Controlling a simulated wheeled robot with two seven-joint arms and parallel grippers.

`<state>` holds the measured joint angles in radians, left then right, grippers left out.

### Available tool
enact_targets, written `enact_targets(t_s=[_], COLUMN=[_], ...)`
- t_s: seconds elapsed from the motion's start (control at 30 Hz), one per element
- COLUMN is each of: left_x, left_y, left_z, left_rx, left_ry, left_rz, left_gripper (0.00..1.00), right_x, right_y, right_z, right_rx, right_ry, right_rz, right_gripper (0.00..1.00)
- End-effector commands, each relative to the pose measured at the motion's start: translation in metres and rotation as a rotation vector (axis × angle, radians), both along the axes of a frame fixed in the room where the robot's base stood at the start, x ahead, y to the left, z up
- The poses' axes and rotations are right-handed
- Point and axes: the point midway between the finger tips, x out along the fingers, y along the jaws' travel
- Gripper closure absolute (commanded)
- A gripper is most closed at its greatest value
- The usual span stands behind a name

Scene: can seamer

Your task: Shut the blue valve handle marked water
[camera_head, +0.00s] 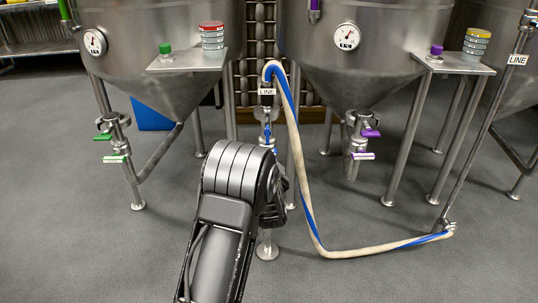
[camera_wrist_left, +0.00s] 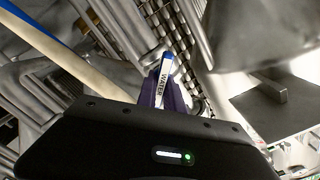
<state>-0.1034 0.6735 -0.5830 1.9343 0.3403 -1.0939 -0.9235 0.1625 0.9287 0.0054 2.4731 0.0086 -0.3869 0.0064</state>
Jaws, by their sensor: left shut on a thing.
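The blue valve handle marked WATER (camera_wrist_left: 166,66) shows in the left wrist view, its label facing the camera and its blue tip pointing up in the picture. My left gripper (camera_wrist_left: 164,92) is shut on this handle, with dark fingers on either side of it. My right gripper is in neither view.
A cream and blue hose (camera_head: 305,185) marked LINE loops from the post to the lower right. Steel tanks with green handles (camera_head: 117,159) stand left and purple handles (camera_head: 363,156) right. Small shelves hold stacked lids (camera_head: 212,38). The grey floor is clear in front.

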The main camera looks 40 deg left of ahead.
Motion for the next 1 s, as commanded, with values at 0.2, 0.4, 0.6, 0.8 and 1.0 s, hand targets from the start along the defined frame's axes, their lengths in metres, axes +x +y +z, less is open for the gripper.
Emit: enact_targets(t_s=[0.2,0.4,0.6,0.8,1.0], left_x=[0.0001,0.0001,0.0,-0.0001,-0.0095], left_y=[-0.0003,-0.0003,-0.0002,-0.0002,-0.0077], left_z=[-0.0004,-0.0004,-0.0004,-0.0001,0.0006], left_rx=[0.0,0.0,0.0,0.0,-0.001], left_ry=[0.001,0.001,0.0,0.0,0.002], left_rz=[-0.001,-0.001,0.0,0.0,-0.001], left_gripper=[1.0,0.8,0.67,0.67,0.67], right_x=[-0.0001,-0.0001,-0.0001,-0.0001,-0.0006], right_y=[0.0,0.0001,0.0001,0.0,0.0], right_z=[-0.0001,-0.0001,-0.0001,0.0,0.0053], right_rx=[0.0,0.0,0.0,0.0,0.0], right_ry=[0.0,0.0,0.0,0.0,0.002], right_rz=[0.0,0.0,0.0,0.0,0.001], right_gripper=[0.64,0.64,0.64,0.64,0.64])
